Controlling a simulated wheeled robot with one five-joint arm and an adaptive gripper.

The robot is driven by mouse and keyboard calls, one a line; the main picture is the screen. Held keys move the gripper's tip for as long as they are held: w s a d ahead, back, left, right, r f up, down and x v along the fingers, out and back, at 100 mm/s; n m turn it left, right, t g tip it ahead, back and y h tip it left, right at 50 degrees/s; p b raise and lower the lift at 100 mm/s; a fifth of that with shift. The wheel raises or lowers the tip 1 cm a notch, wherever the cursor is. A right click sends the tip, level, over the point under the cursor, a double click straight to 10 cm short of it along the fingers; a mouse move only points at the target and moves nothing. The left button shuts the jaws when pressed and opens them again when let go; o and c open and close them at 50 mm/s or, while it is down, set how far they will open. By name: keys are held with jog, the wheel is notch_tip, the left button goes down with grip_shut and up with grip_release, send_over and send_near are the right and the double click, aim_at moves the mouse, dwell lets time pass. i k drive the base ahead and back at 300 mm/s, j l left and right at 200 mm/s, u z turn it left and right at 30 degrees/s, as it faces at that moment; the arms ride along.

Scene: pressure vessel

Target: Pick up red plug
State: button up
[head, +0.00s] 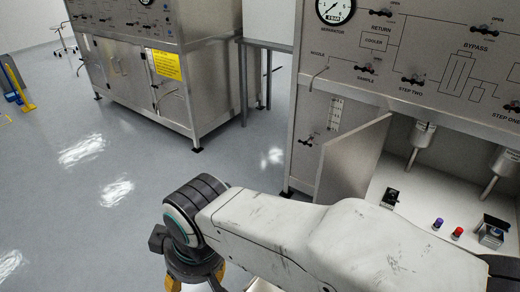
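The red plug (457,233) stands on the white cabinet floor at the lower right, beside a purple plug (437,223) on its left. My gripper (195,280) hangs at the bottom edge, left of centre, well to the left of the red plug and outside the cabinet. Two yellow parts of it show, but its fingertips are cut off by the picture edge, so I cannot tell whether it is open or holds anything.
An open metal door (352,158) stands at the left of the cabinet opening. A black-topped fitting (390,197) and a metal block with a black lever (491,231) flank the plugs. Metal cylinders (423,135) hang above. Grey floor (110,190) at left is open.

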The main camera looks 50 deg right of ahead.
aim_at(455, 236)
jog(key=z, duration=3.55)
